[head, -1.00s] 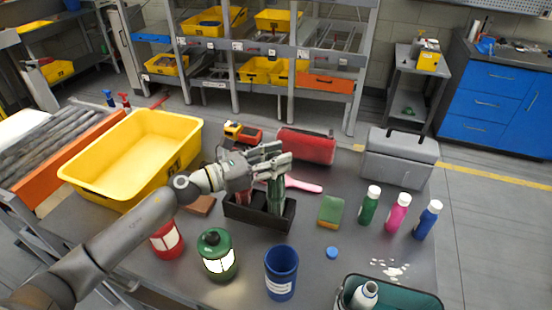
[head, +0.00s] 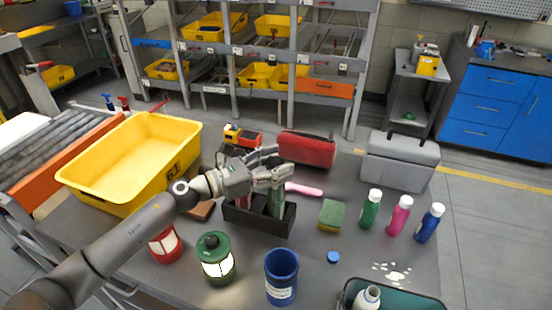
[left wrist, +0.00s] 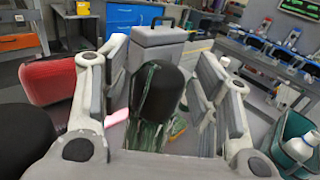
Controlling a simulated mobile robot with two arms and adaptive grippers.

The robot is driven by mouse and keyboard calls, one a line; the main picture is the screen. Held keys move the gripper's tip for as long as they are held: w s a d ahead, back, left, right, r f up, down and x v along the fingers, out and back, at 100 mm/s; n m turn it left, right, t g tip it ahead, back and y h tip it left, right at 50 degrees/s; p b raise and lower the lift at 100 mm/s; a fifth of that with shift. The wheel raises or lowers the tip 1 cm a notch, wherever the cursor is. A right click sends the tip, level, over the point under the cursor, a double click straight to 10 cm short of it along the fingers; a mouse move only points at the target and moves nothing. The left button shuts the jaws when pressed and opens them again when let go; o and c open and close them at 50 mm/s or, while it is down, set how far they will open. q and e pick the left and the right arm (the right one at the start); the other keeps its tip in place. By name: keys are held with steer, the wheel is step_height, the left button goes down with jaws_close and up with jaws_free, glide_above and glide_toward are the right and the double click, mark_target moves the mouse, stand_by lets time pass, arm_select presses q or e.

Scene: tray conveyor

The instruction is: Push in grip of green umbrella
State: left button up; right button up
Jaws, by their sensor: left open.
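The green umbrella (head: 276,203) stands upright in the black holder (head: 262,222) on the table. In the left wrist view its black grip (left wrist: 160,84) shows between my fingers, with green folded cloth beside it. My left gripper (head: 276,174) is open, its fingers on both sides of the grip; it also shows in the left wrist view (left wrist: 160,95). In the head view the fingers hide the grip. I cannot tell whether they touch it. A red umbrella (head: 243,200) stands in the holder's left part, partly hidden by the gripper. My right gripper is not seen.
A yellow bin (head: 130,165) stands left. A red case (head: 307,150) and grey case (head: 400,160) are behind. A green lantern (head: 215,258), blue cup (head: 281,275) and teal bin (head: 420,297) are in front. A sponge (head: 331,215) and several bottles stand right.

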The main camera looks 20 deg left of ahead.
mark_target(276, 160)
arm_select(q)
step_height(276, 160, up, 10)
steer(key=shift+f, duration=0.1)
stand_by(0.4)
stand_by(0.4)
